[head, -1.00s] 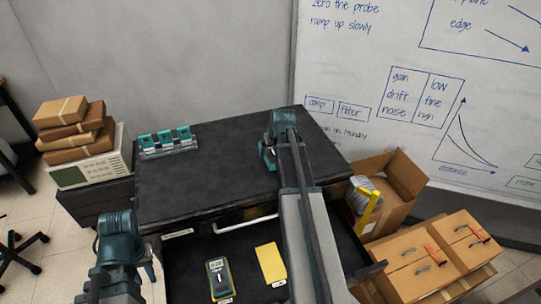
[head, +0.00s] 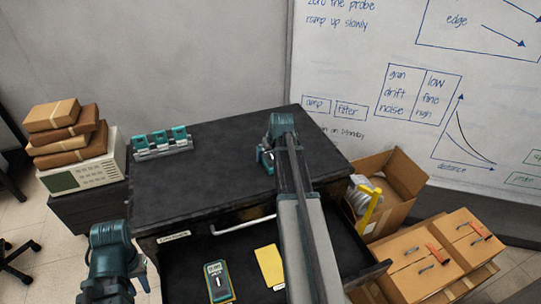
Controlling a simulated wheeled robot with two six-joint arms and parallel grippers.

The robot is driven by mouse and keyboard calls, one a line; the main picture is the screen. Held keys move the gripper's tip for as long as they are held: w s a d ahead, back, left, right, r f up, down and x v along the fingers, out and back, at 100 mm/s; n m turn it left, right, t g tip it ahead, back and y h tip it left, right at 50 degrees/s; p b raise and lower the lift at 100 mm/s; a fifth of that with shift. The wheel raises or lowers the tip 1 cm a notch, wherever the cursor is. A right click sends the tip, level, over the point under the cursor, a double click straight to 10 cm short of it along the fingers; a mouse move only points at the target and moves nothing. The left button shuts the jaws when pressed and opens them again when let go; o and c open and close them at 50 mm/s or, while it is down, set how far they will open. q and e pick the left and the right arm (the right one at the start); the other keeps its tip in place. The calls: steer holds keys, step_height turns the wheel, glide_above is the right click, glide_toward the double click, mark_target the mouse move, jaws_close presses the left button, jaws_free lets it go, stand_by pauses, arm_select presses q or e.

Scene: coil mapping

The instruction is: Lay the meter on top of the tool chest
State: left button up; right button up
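The meter (head: 218,281), teal with a yellow edge and a pale display, lies in the open drawer (head: 190,258) of the tool chest. The black chest top (head: 215,170) is above and behind it. My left gripper (head: 140,272) is at the lower left, beside the drawer and left of the meter; its fingers are mostly hidden. My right gripper (head: 267,160) is above the right part of the chest top, with its fingers largely hidden behind its own wrist. I see nothing held in it.
A yellow pad (head: 269,266) lies in the drawer right of the meter. A teal-and-white rack (head: 162,143) stands at the chest top's back left. An instrument (head: 88,175) with stacked parcels (head: 66,134) is at left. Cardboard boxes (head: 430,255) stand at right. The chest top's middle is clear.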

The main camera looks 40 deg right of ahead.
mark_target(273, 159)
steer(key=p+v, duration=0.4)
steer(key=shift+w+r, duration=0.1)
steer(key=shift+r, duration=0.1)
steer(key=shift+s+a+f+b, duration=0.2)
steer(key=shift+s+f+b, duration=0.05)
steer(key=shift+s, duration=0.35)
steer(key=shift+s+a+f+b, duration=0.2)
steer(key=shift+s+f, duration=0.05)
steer(key=shift+s, duration=0.35)
steer(key=s+a, duration=0.1)
steer(key=s, duration=0.5)
steer(key=s+a, duration=0.1)
steer(key=s, duration=0.1)
steer(key=shift+s+a, duration=0.35)
steer(key=shift+s, duration=0.05)
steer(key=shift+a, duration=0.1)
